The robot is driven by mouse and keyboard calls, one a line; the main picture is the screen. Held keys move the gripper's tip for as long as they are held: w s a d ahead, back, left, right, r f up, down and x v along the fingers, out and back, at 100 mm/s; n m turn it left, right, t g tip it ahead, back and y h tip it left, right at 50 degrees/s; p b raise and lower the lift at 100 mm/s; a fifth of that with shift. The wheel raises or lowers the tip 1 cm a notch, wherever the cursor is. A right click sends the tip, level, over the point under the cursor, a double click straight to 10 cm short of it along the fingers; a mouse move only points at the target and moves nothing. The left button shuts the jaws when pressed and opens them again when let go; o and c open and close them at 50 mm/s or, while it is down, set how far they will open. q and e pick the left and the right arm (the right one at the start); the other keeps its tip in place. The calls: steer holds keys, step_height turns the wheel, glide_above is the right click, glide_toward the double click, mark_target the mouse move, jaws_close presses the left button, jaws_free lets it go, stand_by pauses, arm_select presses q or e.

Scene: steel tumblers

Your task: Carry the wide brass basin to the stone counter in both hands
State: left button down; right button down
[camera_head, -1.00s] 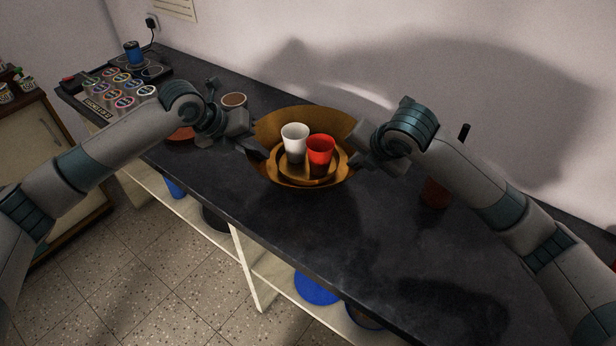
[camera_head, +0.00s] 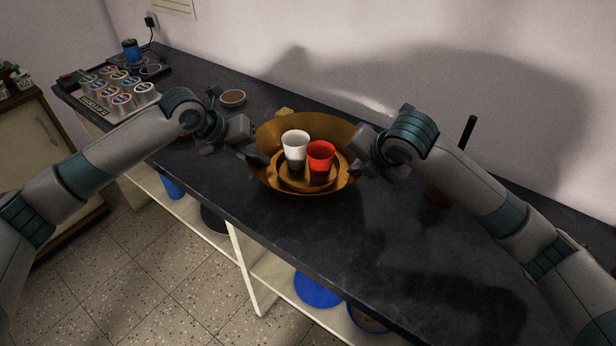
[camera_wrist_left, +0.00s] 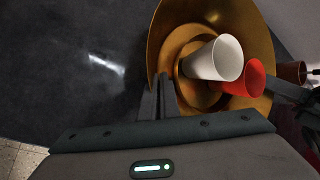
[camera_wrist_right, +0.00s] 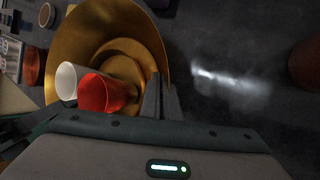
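The wide brass basin (camera_head: 265,135) is in the middle of the head view over the dark stone counter (camera_head: 310,235). I cannot tell whether its base touches the counter. It holds a smaller brass dish (camera_head: 305,188), a white tumbler with a dark lower part (camera_head: 296,143) and a red tumbler (camera_head: 320,158), both upright. My left gripper (camera_head: 262,160) is at its left rim; in the left wrist view its fingers (camera_wrist_left: 159,98) are together on the rim. My right gripper (camera_head: 357,164) is at the right rim; its fingers (camera_wrist_right: 162,100) are likewise closed on it in the right wrist view.
A yellow block-like thing (camera_head: 284,113) is just behind the basin. A brown-filled bowl (camera_head: 232,98) stands behind my left arm. A rack of several colourful lids (camera_head: 118,90) is at the far left. A dark red pot (camera_head: 435,195) is beside my right arm. The counter's front is clear.

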arm_select(q)
steer(key=shift+w+a+f+b, duration=0.1)
steer(key=shift+a+f+b, duration=0.1)
steer(key=shift+f+b, duration=0.25)
arm_select(e)
steer(key=shift+w+d+f, duration=0.1)
steer(key=shift+d+f, duration=0.15)
steer(key=shift+f, duration=0.3)
arm_select(q)
steer(key=c, duration=2.1)
jaws_free()
steer(key=shift+r, duration=0.1)
arm_select(e)
steer(key=c, duration=2.1)
jaws_free()
steer(key=shift+r, duration=0.1)
arm_select(q)
steer(key=shift+o, duration=0.4)
steer(key=shift+d, duration=0.1)
arm_select(e)
steer(key=shift+o, duration=0.4)
steer(key=shift+a, duration=0.1)
arm_select(q)
steer(key=shift+r, duration=0.1)
arm_select(e)
steer(key=shift+a, duration=0.1)
arm_select(q)
steer(key=v, duration=1.2)
arm_select(e)
steer(key=shift+r, duration=0.15)
